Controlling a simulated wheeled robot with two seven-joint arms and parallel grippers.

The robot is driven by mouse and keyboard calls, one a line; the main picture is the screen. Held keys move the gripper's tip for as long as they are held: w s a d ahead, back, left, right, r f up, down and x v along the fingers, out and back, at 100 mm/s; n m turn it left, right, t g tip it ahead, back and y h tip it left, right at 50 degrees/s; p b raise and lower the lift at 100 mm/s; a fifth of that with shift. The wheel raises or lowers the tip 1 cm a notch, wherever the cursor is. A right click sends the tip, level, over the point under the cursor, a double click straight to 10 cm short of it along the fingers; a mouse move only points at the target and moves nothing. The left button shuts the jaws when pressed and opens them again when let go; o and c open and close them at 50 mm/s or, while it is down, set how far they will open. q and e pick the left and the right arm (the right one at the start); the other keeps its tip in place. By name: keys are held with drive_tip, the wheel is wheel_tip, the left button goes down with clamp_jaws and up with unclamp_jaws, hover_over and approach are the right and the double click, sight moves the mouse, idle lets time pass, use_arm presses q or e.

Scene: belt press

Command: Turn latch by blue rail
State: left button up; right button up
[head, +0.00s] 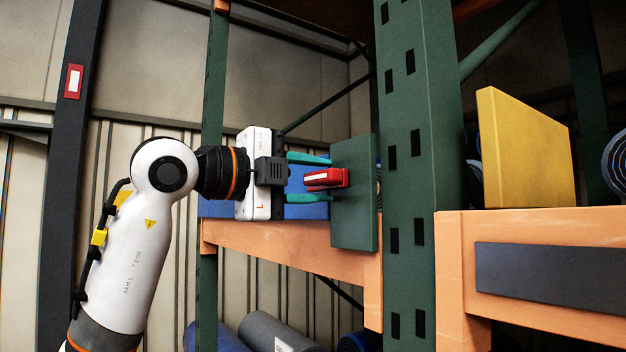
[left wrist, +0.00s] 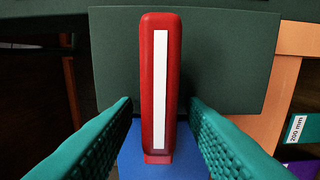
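The latch is a red handle with a white stripe (head: 328,178), mounted on a dark green plate (head: 353,210) in the head view. In the left wrist view the red latch (left wrist: 160,85) stands along the picture's vertical, with the green plate (left wrist: 230,60) behind it. My left gripper (head: 310,178) has its two teal fingers apart, one on each side of the latch. In the left wrist view gaps show between the latch and both fingers (left wrist: 160,130). The blue rail (head: 305,190) shows behind the fingers. My right gripper is not in view.
A green upright post (head: 415,130) stands right of the plate. An orange beam (head: 280,247) runs below the gripper. A yellow panel (head: 525,155) stands on the shelf at right. Rolls (head: 270,332) lie low under the beam.

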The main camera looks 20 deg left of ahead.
use_arm(q)
drive_tip(key=b+v, duration=0.4)
drive_tip(key=v, duration=0.8)
